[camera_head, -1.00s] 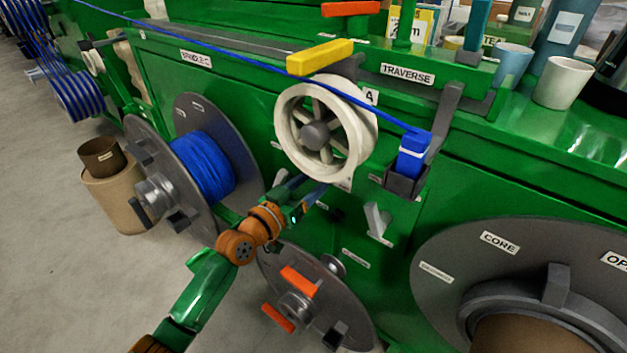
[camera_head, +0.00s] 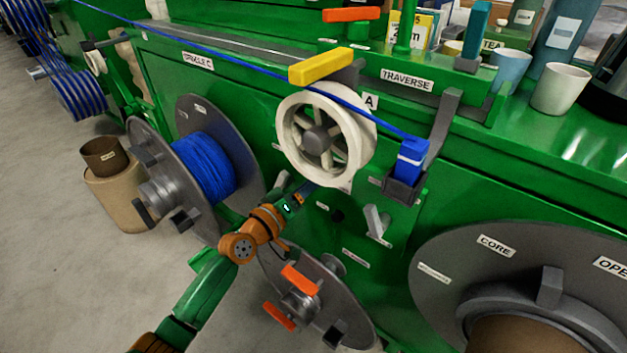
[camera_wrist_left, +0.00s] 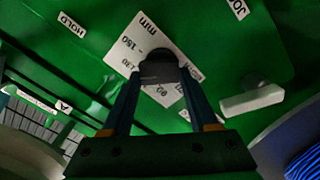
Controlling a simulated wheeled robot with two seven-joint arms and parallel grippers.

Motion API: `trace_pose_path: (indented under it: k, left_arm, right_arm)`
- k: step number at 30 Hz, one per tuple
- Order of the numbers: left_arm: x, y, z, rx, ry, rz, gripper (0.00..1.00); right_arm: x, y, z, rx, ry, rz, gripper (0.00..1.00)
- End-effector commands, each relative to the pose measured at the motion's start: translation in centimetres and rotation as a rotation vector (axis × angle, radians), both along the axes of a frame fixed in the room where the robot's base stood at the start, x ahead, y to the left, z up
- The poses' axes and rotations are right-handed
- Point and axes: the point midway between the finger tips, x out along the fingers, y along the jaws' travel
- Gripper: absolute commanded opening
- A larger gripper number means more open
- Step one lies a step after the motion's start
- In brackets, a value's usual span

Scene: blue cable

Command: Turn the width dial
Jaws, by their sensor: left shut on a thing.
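The width dial is a dark round knob (camera_wrist_left: 158,68) on a white plate (camera_wrist_left: 128,46) marked "mm" with numbers such as 150 and 130, seen in the left wrist view. My left gripper (camera_wrist_left: 158,82) is shut on this knob, with one finger on each side. The knob covers part of the scale, and I cannot read its pointer. In the head view my left gripper (camera_head: 308,188) reaches the green panel just under the white spoked wheel (camera_head: 285,120). The dial is not clearly visible there. My right gripper is in neither view.
A pale lever (camera_wrist_left: 253,99) is near the dial in the left wrist view. In the head view, a blue cable spool (camera_head: 205,165) is left of my arm and a grey disc with orange handles (camera_head: 300,280) is below. A grey lever (camera_head: 377,222) is to the right.

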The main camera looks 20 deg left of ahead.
Motion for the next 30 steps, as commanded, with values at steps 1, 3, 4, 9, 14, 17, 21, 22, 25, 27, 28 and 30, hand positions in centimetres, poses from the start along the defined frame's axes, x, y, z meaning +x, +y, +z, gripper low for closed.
trace_pose_path:
  k: [1, 3, 4, 9, 14, 17, 21, 22, 25, 27, 28, 30]
  left_arm:
    - [0.01, 0.06, 0.05, -0.039, 0.014, 0.001, 0.04]
    - [0.02, 0.09, 0.04, -0.103, 0.038, 0.001, 0.04]
    - [0.03, 0.1, 0.04, -0.129, 0.047, 0.001, 0.04]
    - [0.04, 0.12, -0.04, -0.278, 0.101, 0.0, 0.04]
    - [0.05, 0.18, -0.12, -0.404, 0.148, 0.001, 0.04]
    - [0.06, 0.21, -0.14, -0.472, 0.172, 0.002, 0.04]
    - [0.08, 0.21, -0.18, -0.552, 0.2, 0.001, 0.04]
    - [0.08, 0.21, -0.19, -0.565, 0.205, 0.001, 0.04]
    - [0.08, 0.22, -0.22, -0.605, 0.219, 0.001, 0.04]
    - [0.09, 0.24, -0.25, -0.626, 0.228, 0.002, 0.04]
    - [0.09, 0.25, -0.26, -0.634, 0.231, 0.002, 0.04]
    - [0.08, 0.26, -0.27, -0.649, 0.236, 0.002, 0.04]
  right_arm:
    - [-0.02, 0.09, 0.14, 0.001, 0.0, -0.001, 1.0]
    - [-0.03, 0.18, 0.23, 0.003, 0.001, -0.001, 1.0]
    - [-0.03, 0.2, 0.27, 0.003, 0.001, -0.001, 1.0]
    - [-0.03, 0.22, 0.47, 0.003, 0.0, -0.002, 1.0]
    - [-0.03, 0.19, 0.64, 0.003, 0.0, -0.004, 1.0]
    - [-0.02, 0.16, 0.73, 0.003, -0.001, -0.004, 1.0]
    - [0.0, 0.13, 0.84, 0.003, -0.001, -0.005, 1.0]
    - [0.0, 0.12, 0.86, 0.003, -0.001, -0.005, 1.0]
    - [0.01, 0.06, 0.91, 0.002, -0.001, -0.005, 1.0]
    - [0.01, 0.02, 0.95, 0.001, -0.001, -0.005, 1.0]
    - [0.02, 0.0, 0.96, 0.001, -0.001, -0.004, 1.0]
    - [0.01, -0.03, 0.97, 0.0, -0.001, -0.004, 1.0]
